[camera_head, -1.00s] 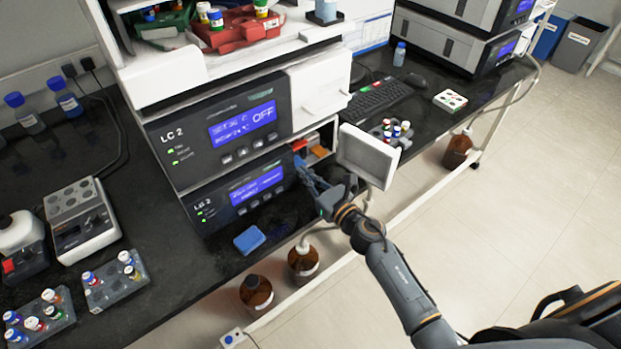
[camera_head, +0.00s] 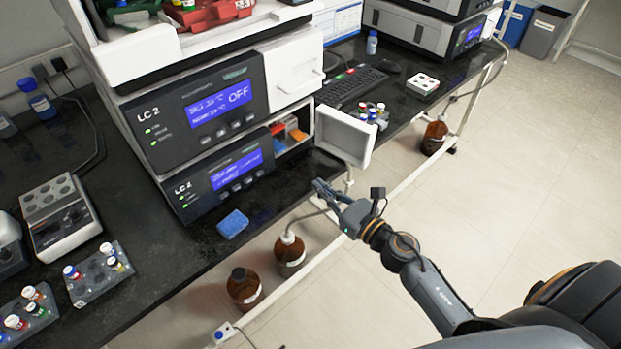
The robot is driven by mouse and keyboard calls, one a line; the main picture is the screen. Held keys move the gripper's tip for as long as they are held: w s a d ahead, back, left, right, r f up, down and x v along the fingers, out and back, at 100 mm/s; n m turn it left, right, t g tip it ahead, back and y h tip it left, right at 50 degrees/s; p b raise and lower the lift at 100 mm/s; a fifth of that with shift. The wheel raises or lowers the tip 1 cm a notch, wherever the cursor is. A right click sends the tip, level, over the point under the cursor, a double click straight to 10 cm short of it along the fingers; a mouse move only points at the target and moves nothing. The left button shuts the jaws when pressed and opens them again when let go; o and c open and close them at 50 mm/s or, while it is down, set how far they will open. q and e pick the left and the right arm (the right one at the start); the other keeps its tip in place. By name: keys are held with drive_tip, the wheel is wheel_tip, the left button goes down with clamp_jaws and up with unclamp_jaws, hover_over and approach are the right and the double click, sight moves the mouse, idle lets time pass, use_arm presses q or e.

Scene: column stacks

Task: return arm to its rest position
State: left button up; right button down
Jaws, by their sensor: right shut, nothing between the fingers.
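My right gripper (camera_head: 323,187) is shut and empty. It hangs just off the front edge of the black bench, below the open white door (camera_head: 345,137) of the LC 2 stack. My right arm (camera_head: 430,285) reaches in from the lower right, over the floor. The lower LC 2 unit (camera_head: 220,180) has an open compartment (camera_head: 290,132) at its right, with red, orange and blue items inside. The gripper is apart from the compartment. My left gripper does not show.
A blue sponge (camera_head: 233,224) lies near the bench edge. Brown bottles (camera_head: 290,254) (camera_head: 243,288) stand below the edge near my gripper. Vial racks (camera_head: 99,275) are at the left. A small vial rack (camera_head: 370,117) stands behind the door. The floor at the right is clear.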

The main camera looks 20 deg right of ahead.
drive_tip(key=s+d+f+m+g+h, duration=0.1)
drive_tip(key=s+f+m+g+h, duration=0.1)
drive_tip(key=s+f+m, duration=0.55)
drive_tip(key=s+d+f+m+g+h, duration=0.25)
drive_tip(key=f+m, duration=0.55)
drive_tip(key=f, duration=0.7)
drive_tip(key=s+d+f+m+g+h, duration=0.1)
drive_tip(key=s+f+m+g, duration=0.25)
drive_tip(key=f+m, duration=0.55)
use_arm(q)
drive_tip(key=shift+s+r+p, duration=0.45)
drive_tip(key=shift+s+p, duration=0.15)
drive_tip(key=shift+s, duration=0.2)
use_arm(e)
drive_tip(key=s+a+f+m+g, duration=0.1)
drive_tip(key=s+f+m, duration=0.3)
drive_tip(key=s, duration=0.6)
drive_tip(key=s+a+f+m+g, duration=0.1)
drive_tip(key=s+f+m+g, duration=0.3)
drive_tip(key=s+f, duration=0.3)
drive_tip(key=s+a+f+m+g, duration=0.1)
drive_tip(key=s+f+m+g, duration=0.2)
drive_tip(key=s, duration=0.9)
wheel_tip(320, 180, down, 4)
drive_tip(key=shift+s+r+m+h, duration=0.2)
drive_tip(key=shift+s+m+h, duration=0.15)
drive_tip(key=shift+m, duration=0.7)
